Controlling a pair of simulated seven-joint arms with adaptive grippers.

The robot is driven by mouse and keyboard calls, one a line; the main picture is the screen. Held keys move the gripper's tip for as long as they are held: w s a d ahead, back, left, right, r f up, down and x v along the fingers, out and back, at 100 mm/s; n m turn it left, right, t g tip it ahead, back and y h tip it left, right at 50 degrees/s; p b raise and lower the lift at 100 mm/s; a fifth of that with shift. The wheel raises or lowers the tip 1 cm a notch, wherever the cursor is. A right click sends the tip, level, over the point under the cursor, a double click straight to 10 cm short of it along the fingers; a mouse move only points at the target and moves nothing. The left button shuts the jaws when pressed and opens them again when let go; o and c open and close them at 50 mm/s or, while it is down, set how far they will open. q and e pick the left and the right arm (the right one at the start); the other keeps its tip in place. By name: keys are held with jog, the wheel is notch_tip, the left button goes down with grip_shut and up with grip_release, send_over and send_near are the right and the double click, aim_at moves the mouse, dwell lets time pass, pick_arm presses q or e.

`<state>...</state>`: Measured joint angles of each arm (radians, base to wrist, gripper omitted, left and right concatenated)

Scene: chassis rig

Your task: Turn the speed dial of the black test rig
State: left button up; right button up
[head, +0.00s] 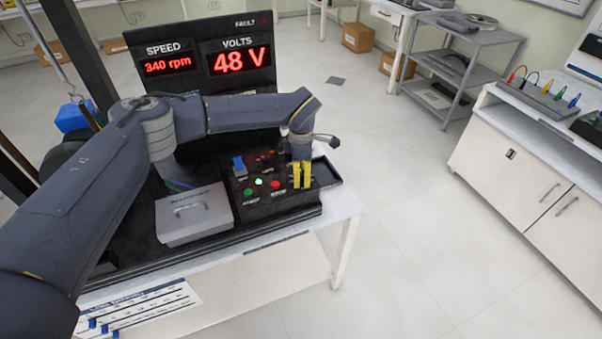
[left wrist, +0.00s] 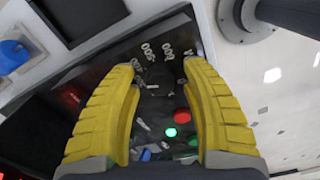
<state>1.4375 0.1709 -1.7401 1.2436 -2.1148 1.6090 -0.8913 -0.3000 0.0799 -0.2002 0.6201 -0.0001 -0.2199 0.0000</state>
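The black test rig has a control panel (head: 270,207) on the white table and a display board reading 340 rpm and 48 V. My left gripper (head: 301,186) points down at the panel's right end, its two yellow fingers over the dial area. In the left wrist view the dark speed dial (left wrist: 156,80) lies between the fingertips, with white numbers such as 500 and 600 beyond it. The fingers stand apart with a gap showing between them, and I see no clear contact with the dial. In the head view the fingers hide the dial. My right gripper is not in view.
A red button (head: 275,184), a green button (head: 248,192) and a blue switch (head: 238,163) sit left of the fingers. A grey lidded box (head: 194,218) stands left of the panel. A black tray (head: 326,172) lies to the right.

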pick_arm(q)
grip_shut()
dwell(0.3)
